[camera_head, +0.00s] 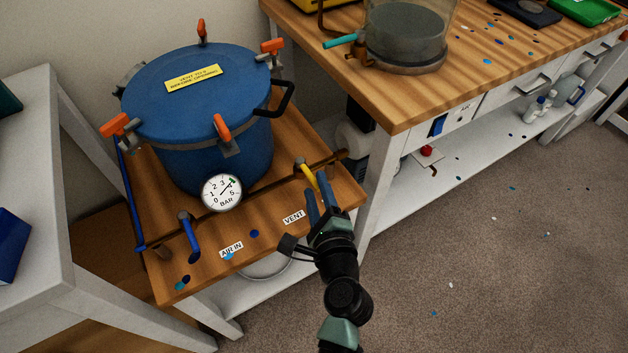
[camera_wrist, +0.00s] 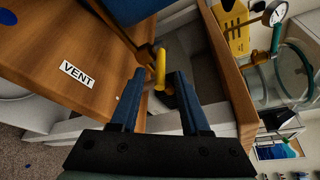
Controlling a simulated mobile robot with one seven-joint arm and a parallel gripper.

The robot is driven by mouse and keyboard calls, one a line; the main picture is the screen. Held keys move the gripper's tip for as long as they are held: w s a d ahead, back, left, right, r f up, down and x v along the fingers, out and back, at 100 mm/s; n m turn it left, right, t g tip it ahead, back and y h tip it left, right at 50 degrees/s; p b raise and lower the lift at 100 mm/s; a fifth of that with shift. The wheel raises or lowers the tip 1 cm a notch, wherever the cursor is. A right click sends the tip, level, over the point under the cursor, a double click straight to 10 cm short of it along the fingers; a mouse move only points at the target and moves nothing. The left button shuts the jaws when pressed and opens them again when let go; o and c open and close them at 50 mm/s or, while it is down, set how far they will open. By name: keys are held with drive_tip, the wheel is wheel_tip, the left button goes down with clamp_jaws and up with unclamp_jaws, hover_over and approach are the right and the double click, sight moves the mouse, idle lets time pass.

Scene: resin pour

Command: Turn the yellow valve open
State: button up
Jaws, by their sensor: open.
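The yellow valve (camera_head: 308,174) is a short yellow lever on the pipe at the right side of the wooden stand, beside the VENT label (camera_head: 293,217). In the wrist view the yellow valve (camera_wrist: 160,68) stands between the tips of my two blue fingers, with gaps visible on both sides. My gripper (camera_head: 318,194) is open and reaches up to the lever from the front; its fingers also show in the wrist view (camera_wrist: 158,76). In the head view the fingers partly cover the lever's lower end, and contact cannot be told there.
A blue pressure pot (camera_head: 197,100) with orange clamps and a dial gauge (camera_head: 221,192) stands behind. A blue lever (camera_head: 189,236) is on the left near the AIR IN label (camera_head: 231,250). A wooden workbench (camera_head: 400,95) stands at right. The carpet (camera_head: 470,260) in front is mostly clear.

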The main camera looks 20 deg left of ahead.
sight(309, 175)
drive_tip(key=shift+x, duration=1.4)
drive_tip(key=shift+c, duration=0.3)
clamp_jaws()
drive_tip(key=shift+d, duration=0.1)
